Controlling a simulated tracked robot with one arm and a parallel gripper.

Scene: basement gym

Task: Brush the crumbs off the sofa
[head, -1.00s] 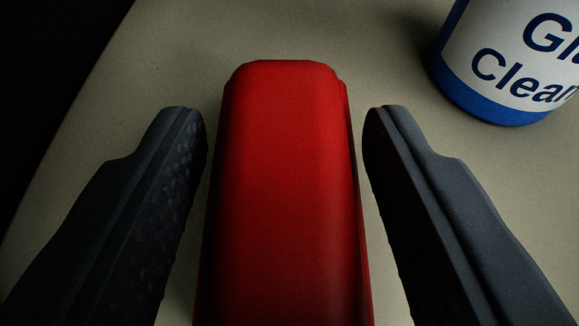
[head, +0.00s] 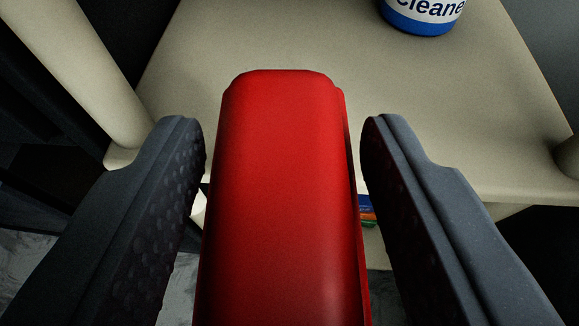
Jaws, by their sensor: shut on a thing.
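A red, long, smooth block-like thing (head: 280,190) with rounded edges fills the middle of the head view. It may be the body or handle of a brush, but I see no bristles. My gripper (head: 283,145) has one dark ridged finger on each side of it and is shut on it. Its lower end runs out of the picture. No sofa and no crumbs are visible in this view.
A beige shelf or table top (head: 300,45) lies beyond the red thing, with a beige post (head: 85,70) at the left. A blue and white cleaner bottle (head: 422,15) stands at the back. Small coloured items (head: 367,212) show below the front edge.

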